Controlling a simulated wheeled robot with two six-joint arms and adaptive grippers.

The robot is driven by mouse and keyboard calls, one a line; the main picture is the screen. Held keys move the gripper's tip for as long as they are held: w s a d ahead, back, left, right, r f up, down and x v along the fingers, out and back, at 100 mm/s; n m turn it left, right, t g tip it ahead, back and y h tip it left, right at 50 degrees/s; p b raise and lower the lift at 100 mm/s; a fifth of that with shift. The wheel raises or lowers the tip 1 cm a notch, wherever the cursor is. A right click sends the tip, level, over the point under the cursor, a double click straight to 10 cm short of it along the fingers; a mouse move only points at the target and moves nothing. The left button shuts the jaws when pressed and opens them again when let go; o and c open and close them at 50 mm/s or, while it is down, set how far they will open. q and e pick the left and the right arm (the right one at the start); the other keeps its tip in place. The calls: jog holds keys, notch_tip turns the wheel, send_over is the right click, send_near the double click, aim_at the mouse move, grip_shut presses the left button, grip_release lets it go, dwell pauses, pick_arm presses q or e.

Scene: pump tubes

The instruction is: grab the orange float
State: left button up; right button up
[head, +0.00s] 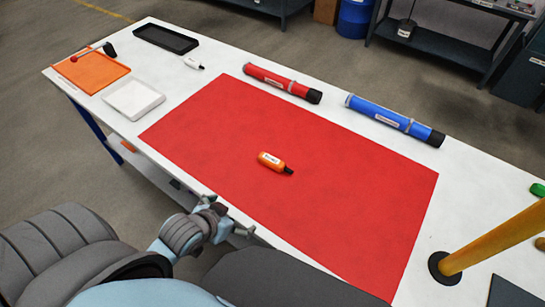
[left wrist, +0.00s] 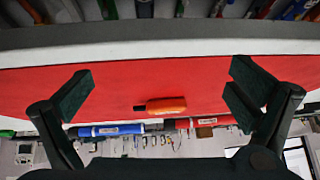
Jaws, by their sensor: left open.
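The orange float (head: 272,161) is a small bottle shape with a white label and a dark tip. It lies on its side on the red mat (head: 340,185), near the middle. In the left wrist view the float (left wrist: 166,105) shows between the spread fingers but beyond them. My left gripper (head: 230,216) is at the table's near edge, short of the float and apart from it. Its fingers (left wrist: 160,82) are wide open and empty. My right gripper is in neither view.
A red tube (head: 280,82) and a blue tube (head: 392,120) lie along the far edge. An orange tray (head: 90,75), white tray (head: 133,104), black tray (head: 165,38) and white bottle (head: 194,63) are left. A yellow post (head: 495,240) stands right. The mat around the float is clear.

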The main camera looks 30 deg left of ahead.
aim_at(270, 160)
pick_arm(q)
jog(key=w+r+t, duration=0.1)
jog(key=w, duration=0.2)
jog(key=w+a+r+t+h, duration=0.1)
jog(key=w+r+t, duration=0.1)
jog(key=w+a+r+t, duration=0.1)
jog(key=w, duration=0.2)
jog(key=shift+w+a+r+t+h, duration=0.15)
jog(key=shift+w+r+t+h, duration=0.15)
jog(key=shift+r+h, duration=0.1)
jog(key=b+x, duration=0.1)
jog(key=x, duration=0.3)
jog(key=b+x, duration=0.2)
jog(key=x, duration=0.2)
jog(key=b+x, duration=0.1)
jog(key=x, duration=0.4)
jog(key=shift+w+d+r, duration=0.25)
jog(key=shift+d+r, duration=0.1)
jog(key=shift+w+f+b, duration=0.2)
jog(key=shift+w+b, duration=0.1)
jog(key=shift+w, duration=0.15)
jog(key=shift+s, duration=0.15)
jog(key=c, duration=1.2)
